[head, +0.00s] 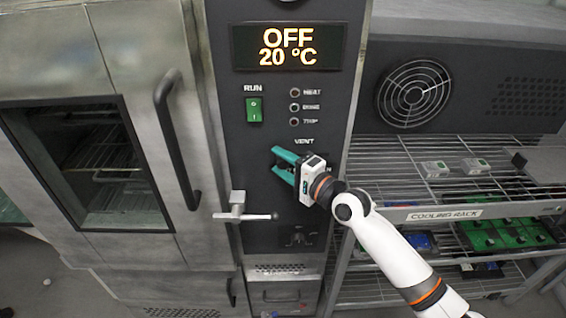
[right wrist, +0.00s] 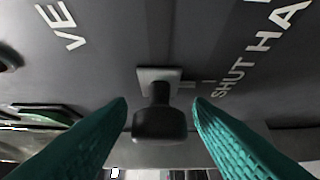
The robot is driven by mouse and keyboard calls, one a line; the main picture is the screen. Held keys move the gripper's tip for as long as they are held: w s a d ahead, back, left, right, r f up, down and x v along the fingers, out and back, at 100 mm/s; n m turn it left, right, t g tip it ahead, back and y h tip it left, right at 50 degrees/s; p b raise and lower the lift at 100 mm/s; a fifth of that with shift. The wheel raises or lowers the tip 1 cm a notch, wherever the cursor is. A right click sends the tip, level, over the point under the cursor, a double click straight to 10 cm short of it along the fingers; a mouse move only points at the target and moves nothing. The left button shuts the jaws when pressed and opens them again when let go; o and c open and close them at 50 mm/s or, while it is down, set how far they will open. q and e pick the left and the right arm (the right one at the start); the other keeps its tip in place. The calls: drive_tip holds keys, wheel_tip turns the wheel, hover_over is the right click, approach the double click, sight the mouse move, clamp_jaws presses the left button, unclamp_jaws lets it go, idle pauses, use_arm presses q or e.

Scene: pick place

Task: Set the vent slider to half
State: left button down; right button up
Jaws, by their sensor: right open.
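The vent slider's dark knob (right wrist: 159,122) stands out from a small grey base (right wrist: 160,75) on the dark panel in the right wrist view. The printed words SHUT and part of HALF show to its right. My right gripper (head: 279,163) is open below the VENT label in the head view. In the right wrist view its two teal fingers lie on either side of the knob, with a gap on both sides. In the head view the gripper covers the slider. My left gripper is not in view.
A display (head: 288,47) reads OFF and 20 °C above a green RUN switch (head: 254,110) and several small lamps. A door latch lever (head: 240,208) sticks out left of my gripper. A wire cooling rack (head: 400,160) stands at the right.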

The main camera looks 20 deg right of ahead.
clamp_jaws()
drive_tip(key=d, duration=0.1)
drive_tip(key=s+d+b, duration=0.1)
drive_tip(key=d, duration=0.1)
drive_tip(key=d+b, duration=0.1)
drive_tip(key=d, duration=0.1)
drive_tip(key=shift+s, duration=0.25)
unclamp_jaws()
drive_tip(key=shift+a, duration=0.1)
drive_tip(key=b+v, duration=0.4)
drive_tip(key=v, duration=0.8)
drive_tip(key=shift+b, duration=0.4)
